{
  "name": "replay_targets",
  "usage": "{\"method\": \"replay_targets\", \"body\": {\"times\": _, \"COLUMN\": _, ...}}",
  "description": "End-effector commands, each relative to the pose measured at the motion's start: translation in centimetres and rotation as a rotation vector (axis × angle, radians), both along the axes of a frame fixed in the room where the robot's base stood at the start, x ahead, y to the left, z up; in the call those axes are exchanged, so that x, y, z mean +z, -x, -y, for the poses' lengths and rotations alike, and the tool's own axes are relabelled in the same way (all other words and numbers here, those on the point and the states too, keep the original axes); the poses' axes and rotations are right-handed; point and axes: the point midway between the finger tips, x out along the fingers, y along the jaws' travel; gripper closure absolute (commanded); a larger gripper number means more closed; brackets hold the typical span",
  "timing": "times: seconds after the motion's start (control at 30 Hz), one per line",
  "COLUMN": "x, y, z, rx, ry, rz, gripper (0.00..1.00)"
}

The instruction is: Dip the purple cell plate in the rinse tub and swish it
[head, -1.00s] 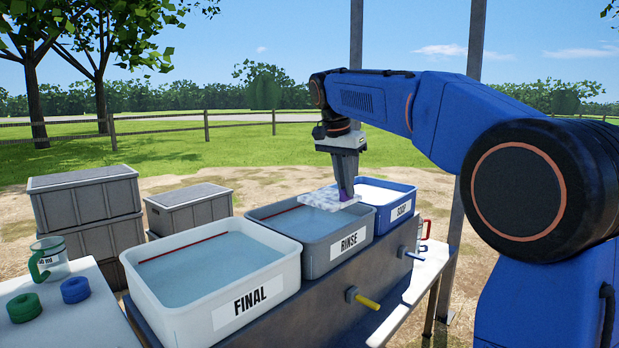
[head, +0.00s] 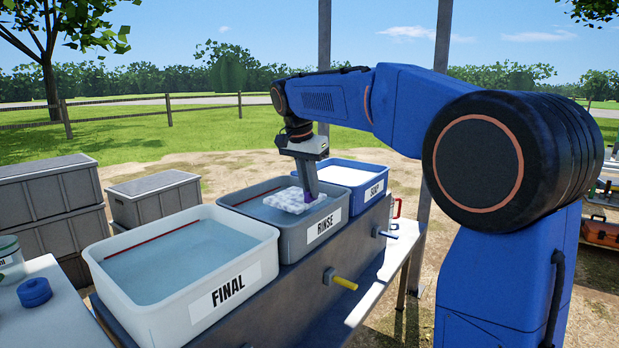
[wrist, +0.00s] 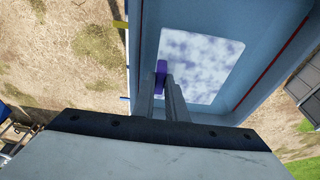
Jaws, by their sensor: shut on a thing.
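The cell plate (head: 288,202) is a pale, bumpy, flat tray with a purple grip tab (wrist: 161,72). My gripper (head: 308,197) comes down from above and is shut on the tab. The plate is within the walls of the grey tub labelled RINSE (head: 292,245), and lies roughly level. In the wrist view the plate (wrist: 205,60) looks mottled white and violet inside the tub, with the fingers (wrist: 167,82) at its near left edge. Whether its underside touches the water is not clear.
The white FINAL tub (head: 165,305) stands on the near side of the rinse tub, and the blue SOAP tub (head: 352,172) on its far side. A yellow-handled tap (head: 343,282) sticks out of the bench front. Grey crates (head: 45,205) stand behind on the left.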

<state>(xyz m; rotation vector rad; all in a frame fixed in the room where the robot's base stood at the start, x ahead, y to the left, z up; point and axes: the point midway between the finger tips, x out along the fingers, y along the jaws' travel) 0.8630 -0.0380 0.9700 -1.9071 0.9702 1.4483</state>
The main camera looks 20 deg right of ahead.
Motion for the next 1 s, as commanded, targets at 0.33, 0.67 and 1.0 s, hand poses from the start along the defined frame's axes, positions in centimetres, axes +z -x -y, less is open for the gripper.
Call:
{"method": "replay_targets", "body": {"times": 0.33, "x": -3.4, "y": 0.0, "z": 0.0, "rx": 0.000, "ry": 0.001, "rz": -0.001, "gripper": 1.00}}
{"method": "replay_targets", "body": {"times": 0.67, "x": -6.5, "y": 0.0, "z": 0.0, "rx": 0.001, "ry": 0.001, "rz": -0.001, "gripper": 1.00}}
{"method": "replay_targets", "body": {"times": 1.0, "x": -8.4, "y": 0.0, "z": 0.0, "rx": 0.000, "ry": 0.000, "rz": 0.000, "gripper": 1.00}}
